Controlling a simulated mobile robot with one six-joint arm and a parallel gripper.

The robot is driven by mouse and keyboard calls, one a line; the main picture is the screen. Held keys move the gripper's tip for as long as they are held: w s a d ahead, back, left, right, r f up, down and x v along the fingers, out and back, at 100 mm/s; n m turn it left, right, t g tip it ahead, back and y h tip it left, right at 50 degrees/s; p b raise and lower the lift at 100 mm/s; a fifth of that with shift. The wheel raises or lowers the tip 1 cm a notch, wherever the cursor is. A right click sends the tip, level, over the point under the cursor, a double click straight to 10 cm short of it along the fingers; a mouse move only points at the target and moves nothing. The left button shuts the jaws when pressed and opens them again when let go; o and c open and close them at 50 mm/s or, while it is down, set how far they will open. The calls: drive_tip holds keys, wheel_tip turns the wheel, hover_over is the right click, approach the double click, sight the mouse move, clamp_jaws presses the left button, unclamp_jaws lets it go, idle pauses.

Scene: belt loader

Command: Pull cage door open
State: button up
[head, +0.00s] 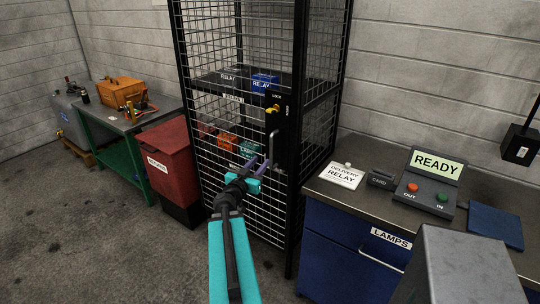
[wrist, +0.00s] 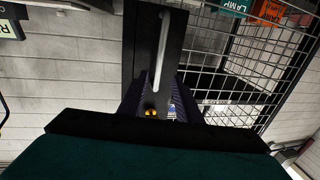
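The cage door (head: 228,140) is a black wire-mesh panel in a tall black cage and looks closed. On its right edge is a black lock plate (head: 281,122) with a yellow knob (head: 272,108). Below the knob is a vertical grey bar handle (head: 272,148). My gripper (head: 260,164) is in front of the door near the handle's lower end, with its dark fingers apart. In the wrist view the handle (wrist: 163,50) lines up between the open fingers, and the yellow knob (wrist: 152,113) shows too. I cannot tell whether the fingers touch the handle.
Bins and relay boxes (head: 264,84) sit on shelves inside the cage. A red bin (head: 167,160) and a green workbench (head: 118,120) stand left. A blue counter (head: 345,240) with a READY panel (head: 432,185) stands close on the right. The floor (head: 110,240) at front left is clear.

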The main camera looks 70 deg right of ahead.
sight(271, 150)
drive_tip(key=shift+d+f+b, duration=0.1)
drive_tip(key=shift+d+b, duration=0.1)
drive_tip(key=shift+b, duration=0.65)
drive_tip(key=shift+s+d+p, duration=0.2)
drive_tip(key=shift+d+p, duration=0.25)
drive_tip(key=shift+d, duration=2.35)
drive_tip(key=shift+s+d+p, duration=0.15)
drive_tip(key=shift+d+p, duration=0.3)
drive_tip(key=shift+d, duration=2.3)
clamp_jaws()
drive_tip(key=shift+s+a, duration=0.1)
drive_tip(key=shift+a, duration=0.15)
drive_tip(key=shift+d, duration=0.1)
